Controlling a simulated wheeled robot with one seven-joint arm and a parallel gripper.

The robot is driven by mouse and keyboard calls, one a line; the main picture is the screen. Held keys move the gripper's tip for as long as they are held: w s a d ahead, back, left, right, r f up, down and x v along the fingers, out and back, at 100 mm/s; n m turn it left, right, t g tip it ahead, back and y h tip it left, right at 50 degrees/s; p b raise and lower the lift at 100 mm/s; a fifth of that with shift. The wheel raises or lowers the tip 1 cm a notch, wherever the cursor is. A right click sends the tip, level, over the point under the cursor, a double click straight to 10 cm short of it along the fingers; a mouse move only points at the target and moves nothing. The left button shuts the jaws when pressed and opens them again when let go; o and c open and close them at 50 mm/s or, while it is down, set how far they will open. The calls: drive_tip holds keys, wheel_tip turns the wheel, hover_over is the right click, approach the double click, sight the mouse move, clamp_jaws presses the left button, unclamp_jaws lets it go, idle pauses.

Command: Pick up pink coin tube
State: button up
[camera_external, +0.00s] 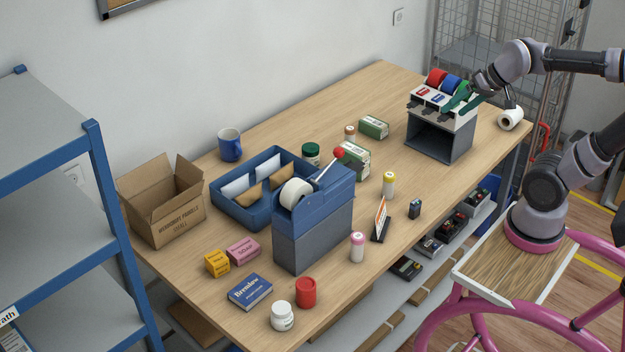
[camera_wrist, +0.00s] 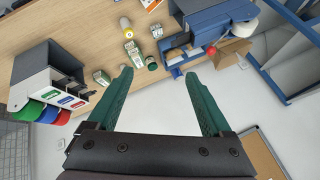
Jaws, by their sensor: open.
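The pink coin tube (camera_external: 357,247) is a small white cylinder with a pink cap. It stands upright near the front edge of the counter, right of the blue-and-grey box with the tape roll. I cannot make it out in the wrist view. My gripper (camera_external: 458,99) has green fingers and is in the air at the upper right, in front of the label roll dispenser in the picture, far from the tube. In the wrist view my gripper (camera_wrist: 158,78) has its fingers wide apart with nothing between them.
A yellow-capped tube (camera_external: 389,184) and an orange-and-white sign (camera_external: 381,217) stand near the pink tube. The roll dispenser (camera_external: 440,134) stands at the right. A red container (camera_external: 306,293) and white jar (camera_external: 282,317) are at the front.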

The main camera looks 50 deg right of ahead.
drive_tip(key=w+a+f+y, duration=0.1)
drive_tip(key=w+a+f, duration=0.6)
drive_tip(key=w+a, duration=0.1)
drive_tip(key=m+h, duration=0.1)
drive_tip(key=m, duration=0.2)
hover_over(362, 236)
drive_tip(key=w+d, duration=0.2)
drive_tip(key=d, duration=0.5)
wheel_tip(362, 236, down, 15)
drive_tip(key=a+f+n+t, duration=0.2)
drive_tip(key=f+n, duration=0.1)
drive_tip(key=f, duration=0.1)
drive_tip(key=s+a+f+n+t, duration=0.1)
drive_tip(key=a+f+n+t, duration=0.1)
drive_tip(key=f, duration=0.3)
drive_tip(key=s+a+f+n+t, duration=0.1)
drive_tip(key=a+f+n+t, duration=0.1)
drive_tip(key=a+f+n, duration=0.1)
drive_tip(key=shift+a+f+n+t, duration=0.1)
drive_tip(key=shift+f+n+t, duration=0.25)
drive_tip(key=shift+f, duration=0.5)
drive_tip(key=shift+s+f+n+t, duration=0.25)
drive_tip(key=shift+s+f+n, duration=0.1)
drive_tip(key=shift+x, duration=2.45)
clamp_jaws()
